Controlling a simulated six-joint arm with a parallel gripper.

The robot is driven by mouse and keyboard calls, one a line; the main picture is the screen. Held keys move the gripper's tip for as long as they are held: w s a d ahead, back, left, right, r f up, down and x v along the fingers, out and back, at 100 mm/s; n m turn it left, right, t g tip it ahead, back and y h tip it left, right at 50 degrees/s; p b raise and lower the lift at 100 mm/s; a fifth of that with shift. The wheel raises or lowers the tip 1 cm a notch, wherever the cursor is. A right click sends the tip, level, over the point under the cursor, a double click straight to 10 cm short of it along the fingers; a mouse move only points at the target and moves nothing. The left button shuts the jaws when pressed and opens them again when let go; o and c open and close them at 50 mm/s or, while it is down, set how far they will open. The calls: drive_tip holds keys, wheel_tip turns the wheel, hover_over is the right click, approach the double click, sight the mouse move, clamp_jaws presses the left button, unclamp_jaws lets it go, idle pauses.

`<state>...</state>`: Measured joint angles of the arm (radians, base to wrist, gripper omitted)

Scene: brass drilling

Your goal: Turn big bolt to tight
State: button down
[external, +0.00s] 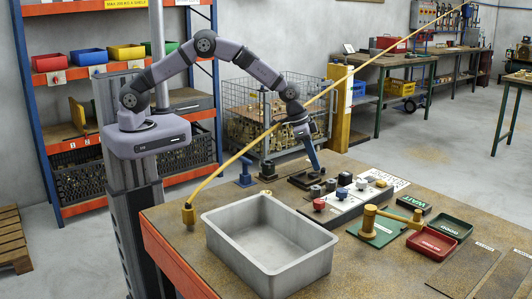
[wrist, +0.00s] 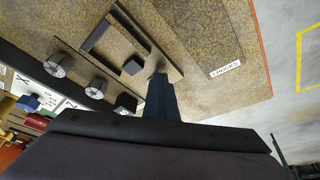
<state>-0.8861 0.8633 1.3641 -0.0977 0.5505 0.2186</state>
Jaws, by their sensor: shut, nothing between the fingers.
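My gripper (external: 317,167) points down over the far part of the bench, its fingers shut and empty. The plate (external: 298,181) also shows below and left of the fingers in the external view. I cannot tell whether the fingers touch it. Several dark round-topped pieces (wrist: 60,65) stand in a row beside the plate; they also show in the external view (external: 316,191). I cannot tell which piece is the big bolt.
A grey bin (external: 225,232) fills the front left. A CHUCKS label (wrist: 225,69) lies on the bench.

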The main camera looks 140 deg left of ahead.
drive_tip(key=shift+w+d+r, duration=0.25)
drive_tip(key=shift+w+r, duration=0.1)
drive_tip(key=shift+w, duration=0.35)
drive_tip(key=shift+s+r, duration=0.15)
drive_tip(key=shift+r, duration=0.25)
drive_tip(key=a+b+v, duration=0.1)
drive_tip(key=b+v, duration=0.3)
drive_tip(key=v, duration=0.6)
drive_tip(key=s+d+f, duration=0.1)
drive_tip(key=s+d, duration=0.3)
drive_tip(key=shift+n, duration=0.3)
drive_tip(key=p+x, duration=0.3)
drive_tip(key=x, duration=0.7)
drive_tip(key=shift+a+f, duration=0.15)
drive_tip(key=shift+f, duration=0.15)
drive_tip(key=shift+w+a+r+p, duration=0.15)
drive_tip(key=shift+w+a+p, duration=0.45)
drive_tip(key=shift+w+a, duration=0.15)
drive_tip(key=shift+w+a+p, duration=0.4)
drive_tip(key=shift+w+a, duration=0.25)
